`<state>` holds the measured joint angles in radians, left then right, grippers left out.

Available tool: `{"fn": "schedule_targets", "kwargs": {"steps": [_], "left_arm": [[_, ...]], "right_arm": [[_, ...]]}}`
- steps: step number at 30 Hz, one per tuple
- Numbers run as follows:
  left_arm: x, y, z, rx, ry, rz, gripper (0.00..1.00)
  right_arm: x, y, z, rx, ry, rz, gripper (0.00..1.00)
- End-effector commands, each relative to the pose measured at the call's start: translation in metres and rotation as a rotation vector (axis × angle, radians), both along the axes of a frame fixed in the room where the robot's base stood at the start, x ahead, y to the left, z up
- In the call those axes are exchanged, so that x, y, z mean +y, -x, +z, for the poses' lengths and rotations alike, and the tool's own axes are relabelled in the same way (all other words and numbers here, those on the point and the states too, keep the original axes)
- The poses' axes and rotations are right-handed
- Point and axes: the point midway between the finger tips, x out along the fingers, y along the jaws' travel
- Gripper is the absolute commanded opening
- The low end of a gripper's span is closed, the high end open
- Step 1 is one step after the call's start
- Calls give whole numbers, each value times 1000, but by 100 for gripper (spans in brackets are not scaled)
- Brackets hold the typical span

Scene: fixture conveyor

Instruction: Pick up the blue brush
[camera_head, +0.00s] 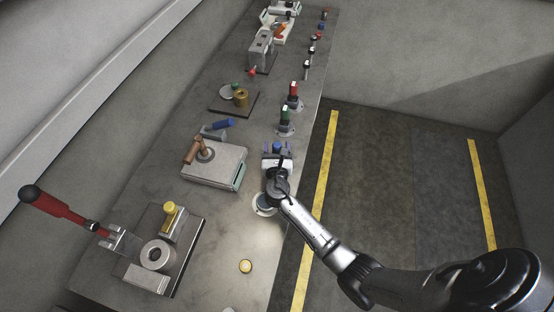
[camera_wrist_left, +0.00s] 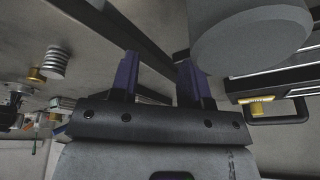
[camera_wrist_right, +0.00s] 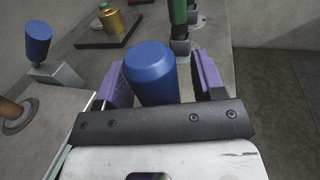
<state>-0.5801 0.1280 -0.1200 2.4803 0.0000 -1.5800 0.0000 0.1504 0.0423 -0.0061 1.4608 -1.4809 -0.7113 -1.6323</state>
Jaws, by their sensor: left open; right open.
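A blue handle (camera_head: 277,146), standing in the row along the table's right edge, looks like the blue brush. My right gripper (camera_head: 278,150) is open, with its fingers on either side of this handle. The right wrist view shows the rounded blue handle (camera_wrist_right: 151,73) between the purple fingers, with a gap visible at the right finger; contact on the left is unclear. Its lower part is hidden by the gripper. My left gripper (camera_wrist_left: 160,78) is open and empty in the left wrist view, and I cannot make it out in the head view.
Another blue handle (camera_head: 224,124) sits tilted at a grey block left of the gripper. Green (camera_head: 285,113) and red (camera_head: 293,89) handled pieces stand farther along the edge. A grey fixture (camera_head: 215,165) with a brown handle is close on the left.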

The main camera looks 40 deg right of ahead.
Motion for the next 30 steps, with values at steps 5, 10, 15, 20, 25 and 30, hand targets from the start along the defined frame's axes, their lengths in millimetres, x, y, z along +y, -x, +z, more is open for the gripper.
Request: {"fn": "schedule_targets", "kwargs": {"steps": [5,10,15,20,25,30], "left_arm": [[-1,0,0,0,2,2,43],[-2,0,0,0,7,5,43],[-4,0,0,1,14,9,43],[-4,0,0,0,14,9,43],[-3,0,0,1,12,8,43],[-2,0,4,1,7,4,43]], "right_arm": [[0,0,0,0,0,0,51],[0,0,0,0,0,0,35],[0,0,0,1,1,0,19],[0,0,1,-1,1,0,9],[0,0,1,-1,1,0,9],[0,0,9,-1,0,0,9]]}}
